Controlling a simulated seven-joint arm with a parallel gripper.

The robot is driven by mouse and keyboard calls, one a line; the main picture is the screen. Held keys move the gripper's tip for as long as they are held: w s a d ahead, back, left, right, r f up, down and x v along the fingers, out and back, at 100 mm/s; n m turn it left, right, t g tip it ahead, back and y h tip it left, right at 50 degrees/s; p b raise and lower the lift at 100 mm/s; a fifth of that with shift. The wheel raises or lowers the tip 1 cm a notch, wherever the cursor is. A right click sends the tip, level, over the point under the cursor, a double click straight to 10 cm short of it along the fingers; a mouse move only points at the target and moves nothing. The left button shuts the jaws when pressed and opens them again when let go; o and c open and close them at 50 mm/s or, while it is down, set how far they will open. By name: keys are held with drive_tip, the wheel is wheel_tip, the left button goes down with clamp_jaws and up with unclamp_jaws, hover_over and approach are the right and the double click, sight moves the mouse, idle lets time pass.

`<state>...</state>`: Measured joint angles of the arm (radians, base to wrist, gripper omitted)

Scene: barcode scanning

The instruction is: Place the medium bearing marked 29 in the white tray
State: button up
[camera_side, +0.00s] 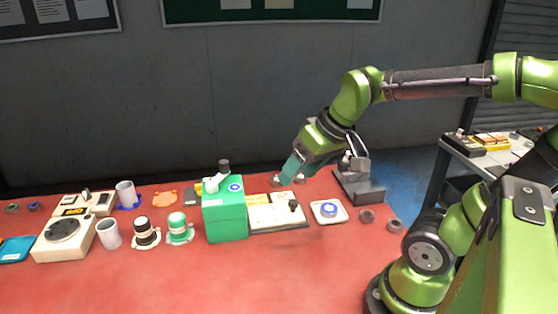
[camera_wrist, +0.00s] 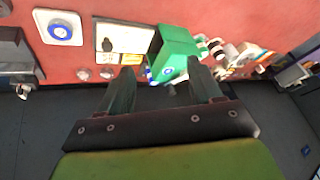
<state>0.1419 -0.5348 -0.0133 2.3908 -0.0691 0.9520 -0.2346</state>
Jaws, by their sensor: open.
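The white tray (camera_side: 316,208) lies on the red table right of the green box, with a blue ring-shaped spot in its middle. It also shows at upper left in the wrist view (camera_wrist: 76,39). Two small grey round pieces, likely bearings, sit behind the white board, the left one (camera_side: 276,180) and the right one (camera_side: 300,179). They also show in the wrist view (camera_wrist: 83,74). Two darker rings (camera_side: 367,216) lie right of the tray. No number 29 is readable. My gripper (camera_side: 290,170) is open and empty, above the table's back edge near the grey pieces.
A green box (camera_side: 224,217) with a handled tool on top stands left of the white board (camera_side: 275,215). A grey stand (camera_side: 358,185) is behind the tray. Scale, cups and flanged parts fill the left. The table's front is clear.

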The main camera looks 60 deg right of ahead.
drive_tip(key=shift+m+t+y, duration=0.5)
drive_tip(key=shift+t+y, duration=0.1)
drive_tip(key=shift+t, duration=0.2)
drive_tip(key=s+a, duration=0.1)
drive_tip(key=s+a+r, duration=0.1)
drive_tip(key=a, duration=0.2)
drive_tip(key=shift+s+a+r, duration=0.2)
drive_tip(key=shift+s+a, duration=0.2)
